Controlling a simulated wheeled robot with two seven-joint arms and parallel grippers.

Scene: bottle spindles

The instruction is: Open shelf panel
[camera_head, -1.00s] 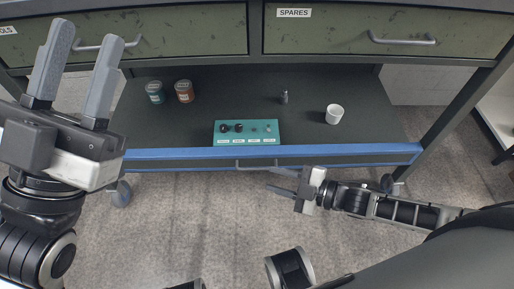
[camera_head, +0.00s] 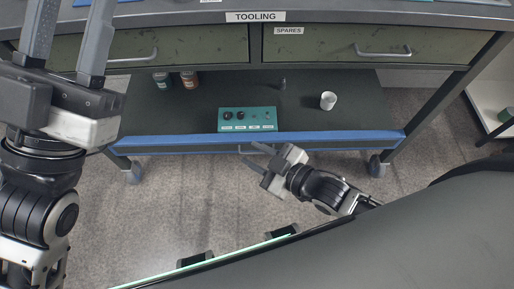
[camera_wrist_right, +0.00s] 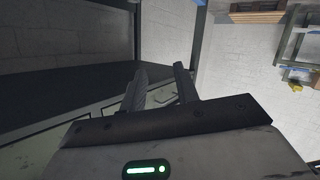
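The shelf panel (camera_head: 340,139) is the blue-edged front strip along the lower shelf of the workbench. It looks closed. Its small grey handle (camera_head: 246,149) sits near the middle and is partly hidden by my right gripper. My right gripper (camera_head: 248,151) is open, its two fingers pointing left in front of the handle; I cannot tell whether they touch it. In the right wrist view the fingers (camera_wrist_right: 160,80) are spread with nothing visible between them. My left gripper (camera_head: 70,20) is open and empty, raised at the left, far from the panel.
On the lower shelf stand a teal control box (camera_head: 247,119), a white cup (camera_head: 328,101), a small dark object (camera_head: 283,83) and two jars (camera_head: 189,80). A SPARES drawer (camera_head: 380,46) is above. Caster wheels (camera_head: 377,166) stand on clear grey floor. A side rack (camera_head: 495,105) is at right.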

